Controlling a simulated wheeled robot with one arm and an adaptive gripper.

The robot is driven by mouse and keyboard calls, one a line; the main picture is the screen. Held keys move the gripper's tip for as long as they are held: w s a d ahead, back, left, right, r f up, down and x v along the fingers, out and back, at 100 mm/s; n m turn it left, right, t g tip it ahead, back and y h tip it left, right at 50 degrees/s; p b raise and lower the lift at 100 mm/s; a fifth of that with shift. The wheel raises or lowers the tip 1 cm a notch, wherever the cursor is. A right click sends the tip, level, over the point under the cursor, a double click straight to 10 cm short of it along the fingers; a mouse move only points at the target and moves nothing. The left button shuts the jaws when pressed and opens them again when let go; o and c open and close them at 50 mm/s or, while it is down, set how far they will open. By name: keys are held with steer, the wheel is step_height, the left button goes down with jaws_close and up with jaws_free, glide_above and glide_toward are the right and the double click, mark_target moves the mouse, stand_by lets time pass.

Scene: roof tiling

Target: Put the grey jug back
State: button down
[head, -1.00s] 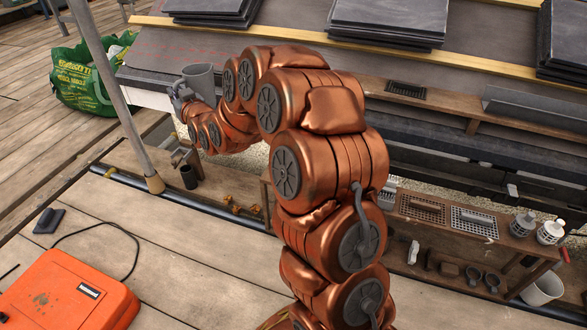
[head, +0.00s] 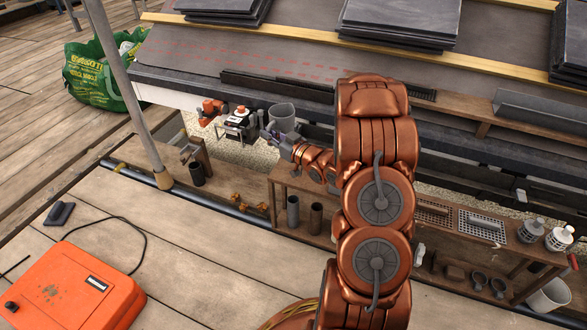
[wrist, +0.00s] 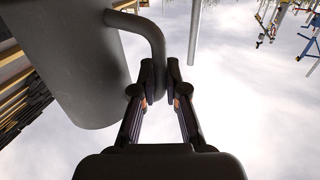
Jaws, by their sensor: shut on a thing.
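The grey jug (head: 281,116) is held up in front of the roof edge in the head view. In the wrist view the jug (wrist: 72,60) fills the upper left, with its curved handle (wrist: 152,32) reaching down between my fingers. My gripper (wrist: 160,88) is shut on that handle. In the head view my gripper (head: 268,132) is small, at the left end of my copper arm, beside the jug. Whether anything is in the jug cannot be seen.
An orange and black device (head: 236,121) stands left of the jug. A pole (head: 128,90) rises at left. An orange case (head: 75,290) lies on the planks.

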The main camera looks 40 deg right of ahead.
steer(key=s+f+n+y, duration=0.1)
steer(key=s+f, duration=0.3)
steer(key=s, duration=0.5)
steer(key=s+f+n+y, duration=0.15)
steer(key=s+f, duration=0.25)
steer(key=s, duration=0.5)
steer(key=shift+m+g, duration=0.25)
steer(key=shift+g, duration=0.15)
steer(key=shift+w+d+f+b, duration=0.6)
steer(key=shift+w+f+b, duration=0.3)
steer(key=shift+w, duration=1.6)
steer(key=shift+w+d+f+b, duration=0.6)
steer(key=shift+w+b, duration=0.45)
steer(key=shift+w, duration=1.45)
steer(key=shift+w+d+f+b, duration=0.55)
steer(key=shift+w+f+b, duration=0.4)
steer(key=shift+w, duration=1.55)
steer(key=c, duration=1.2)
jaws_free()
